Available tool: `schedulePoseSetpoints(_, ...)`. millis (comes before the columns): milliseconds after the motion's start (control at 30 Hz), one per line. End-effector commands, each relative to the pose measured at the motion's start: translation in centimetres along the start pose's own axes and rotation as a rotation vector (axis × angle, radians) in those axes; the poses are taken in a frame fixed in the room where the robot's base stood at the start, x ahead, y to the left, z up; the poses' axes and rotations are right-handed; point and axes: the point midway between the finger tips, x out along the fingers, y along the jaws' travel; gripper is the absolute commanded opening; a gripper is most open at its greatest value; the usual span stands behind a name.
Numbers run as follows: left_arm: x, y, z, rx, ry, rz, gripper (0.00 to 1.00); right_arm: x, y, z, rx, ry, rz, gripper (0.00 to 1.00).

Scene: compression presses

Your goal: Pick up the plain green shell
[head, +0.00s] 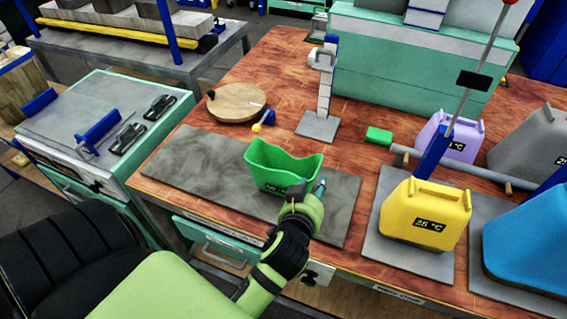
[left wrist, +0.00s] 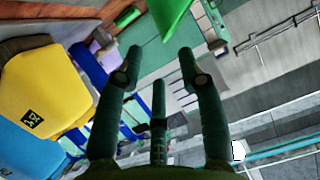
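The green shell (head: 280,165) is an open-topped, curved tub with a small dark label low on its front. It stands on a dark grey mat (head: 205,165) on the wooden bench. In the left wrist view part of a green thing, apparently the shell, shows at the top edge (left wrist: 170,14). My left gripper (head: 312,188) is at the shell's front right corner. In the left wrist view its fingers (left wrist: 160,58) are spread with nothing between them, and the green lies beyond their tips. Whether a finger touches the shell cannot be told. My right gripper is not in view.
A yellow container (head: 425,205) marked 25 °C stands close right of my left gripper, with a blue one (head: 528,240) beyond. Lilac (head: 450,137) and grey (head: 530,145) containers stand behind. A round wooden board (head: 237,102) and a small upright stand (head: 325,95) are behind the mat.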

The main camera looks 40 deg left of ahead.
Motion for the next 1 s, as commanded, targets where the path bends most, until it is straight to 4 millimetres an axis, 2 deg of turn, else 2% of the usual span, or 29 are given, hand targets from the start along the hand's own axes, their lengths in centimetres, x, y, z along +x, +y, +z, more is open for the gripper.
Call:
schedulePoseSetpoints(100,2.1,-0.1,-0.3,0.004,0.002,0.0,0.38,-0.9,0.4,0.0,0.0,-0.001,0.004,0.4)
schedulePoseSetpoints(200,3.4,0.0,-0.1,0.002,-0.001,0.0,0.38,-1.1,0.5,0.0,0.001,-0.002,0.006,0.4)
schedulePoseSetpoints(467,5.2,-0.2,0.1,0.004,-0.002,0.0,0.38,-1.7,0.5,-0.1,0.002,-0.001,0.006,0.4)
schedulePoseSetpoints(700,8.3,-0.4,0.6,0.002,-0.003,0.0,0.38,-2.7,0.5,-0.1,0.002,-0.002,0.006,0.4)
schedulePoseSetpoints(833,9.2,-0.3,0.7,0.0,-0.003,0.001,0.38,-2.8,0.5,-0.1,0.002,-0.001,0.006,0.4)
schedulePoseSetpoints(1000,9.4,-0.3,0.7,0.0,-0.003,0.001,0.38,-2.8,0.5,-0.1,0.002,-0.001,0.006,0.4)
